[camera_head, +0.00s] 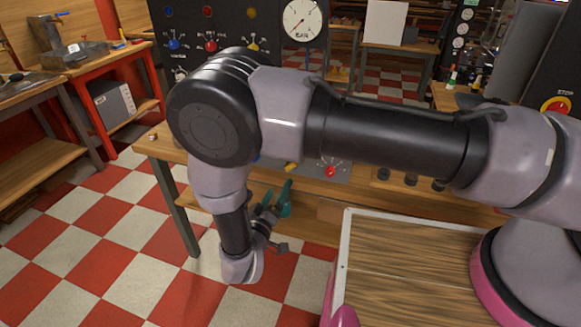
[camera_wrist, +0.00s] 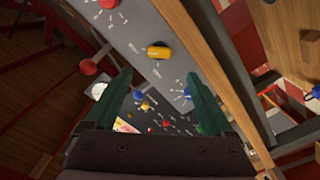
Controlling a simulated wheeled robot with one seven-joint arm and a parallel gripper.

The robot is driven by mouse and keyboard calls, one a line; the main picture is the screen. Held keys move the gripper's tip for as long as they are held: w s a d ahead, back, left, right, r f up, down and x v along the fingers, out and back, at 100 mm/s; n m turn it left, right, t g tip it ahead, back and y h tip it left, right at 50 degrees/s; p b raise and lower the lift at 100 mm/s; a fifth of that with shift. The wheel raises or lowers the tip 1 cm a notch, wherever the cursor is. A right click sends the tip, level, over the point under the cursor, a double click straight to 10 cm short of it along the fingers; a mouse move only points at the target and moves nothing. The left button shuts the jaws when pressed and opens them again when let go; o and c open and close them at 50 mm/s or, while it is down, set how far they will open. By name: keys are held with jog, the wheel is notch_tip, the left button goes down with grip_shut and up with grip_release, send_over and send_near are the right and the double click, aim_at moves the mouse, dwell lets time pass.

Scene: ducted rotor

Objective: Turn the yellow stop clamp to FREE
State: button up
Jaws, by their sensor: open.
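A yellow, rounded piece (camera_wrist: 158,52), which looks like the stop clamp, sits on a grey panel with small white marks in the wrist view. Its lettering is too small to read, so I cannot tell its setting. In the head view a yellow piece (camera_head: 291,167) shows on the bench-top panel, partly hidden by my arm. My gripper (camera_wrist: 159,75) has two green fingers, open and empty. In the wrist picture the yellow piece appears just beyond and between the fingertips, apart from them. My gripper (camera_head: 279,203) hangs at the bench's front side in the head view.
A wooden bench edge (camera_wrist: 205,50) runs along the right. The upright black panel (camera_head: 262,22) with knobs and a gauge (camera_head: 302,20) stands behind. Checkered floor (camera_head: 120,220) is clear at left.

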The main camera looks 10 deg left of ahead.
aim_at(290, 167)
jog(key=w, duration=0.6)
jog(key=w+d, duration=0.1)
jog(key=w, duration=0.2)
jog(key=shift+w, duration=0.35)
jog(key=shift+a, duration=0.1)
jog(key=c, duration=1.4)
